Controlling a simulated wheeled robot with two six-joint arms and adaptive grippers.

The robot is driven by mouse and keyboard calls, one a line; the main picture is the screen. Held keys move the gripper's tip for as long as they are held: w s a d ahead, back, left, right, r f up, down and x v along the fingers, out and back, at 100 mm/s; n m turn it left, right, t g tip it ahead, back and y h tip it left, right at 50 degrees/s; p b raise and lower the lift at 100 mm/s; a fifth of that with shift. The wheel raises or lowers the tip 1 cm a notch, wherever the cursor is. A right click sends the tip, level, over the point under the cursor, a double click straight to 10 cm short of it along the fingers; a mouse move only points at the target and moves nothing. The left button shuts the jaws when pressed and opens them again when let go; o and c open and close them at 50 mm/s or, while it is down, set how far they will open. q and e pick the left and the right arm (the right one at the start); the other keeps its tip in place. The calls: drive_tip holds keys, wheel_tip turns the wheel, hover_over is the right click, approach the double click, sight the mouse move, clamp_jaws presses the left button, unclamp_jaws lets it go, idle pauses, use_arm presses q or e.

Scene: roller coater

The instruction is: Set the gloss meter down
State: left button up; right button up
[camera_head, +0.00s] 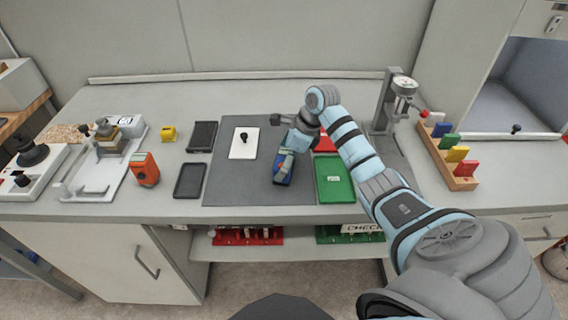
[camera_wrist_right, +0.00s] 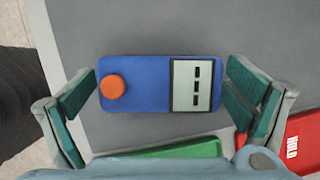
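The gloss meter, a blue block with an orange round button and a pale display, shows in the right wrist view (camera_wrist_right: 145,85) and on the head view (camera_head: 284,178). My right gripper (camera_head: 288,155) is over it from above, with its fingers at the two short ends in the right wrist view (camera_wrist_right: 160,88). The fingertips appear to touch both ends, so it looks held. It is over the grey mat (camera_head: 232,185); whether it touches the mat I cannot tell. My left gripper is not in view.
Right of the meter are a green tray (camera_head: 335,190) and a red tray (camera_head: 326,146), partly hidden by my arm. A white plate with a black knob (camera_head: 244,148) lies to its left. Dark trays (camera_head: 190,180) stand further left. The mat's lower left is clear.

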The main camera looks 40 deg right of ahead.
drive_tip(key=c, duration=1)
drive_tip(key=shift+c, duration=0.2)
